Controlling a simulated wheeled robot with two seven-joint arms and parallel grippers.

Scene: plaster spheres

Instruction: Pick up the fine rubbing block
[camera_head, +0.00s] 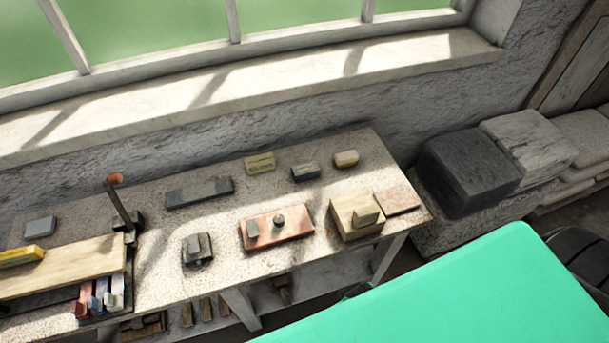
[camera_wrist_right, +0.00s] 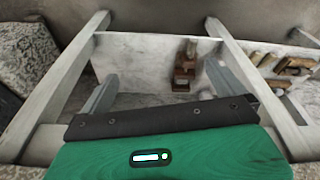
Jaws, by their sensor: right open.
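Several small blocks lie on the speckled workbench (camera_head: 160,260); I cannot tell for sure which is the fine rubbing block. A tan block with dark lettering (camera_head: 260,162) lies near the back edge. To its right are a dark grey block (camera_head: 305,171) and a small cream block (camera_head: 346,158). Another small block (camera_head: 365,217) rests on a pale wooden box (camera_head: 348,208) at the front right. My right gripper (camera_wrist_right: 158,82) is open and empty, low in front of the bench, apart from all blocks. My left gripper is not in view.
A reddish board (camera_head: 290,234) carries a grey block and a dark knob. A long dark bar (camera_head: 198,192) lies behind it. A wooden plank (camera_head: 65,267) and an upright tool stand at left. Bench legs and a lower shelf (camera_wrist_right: 140,58) are close to my right gripper.

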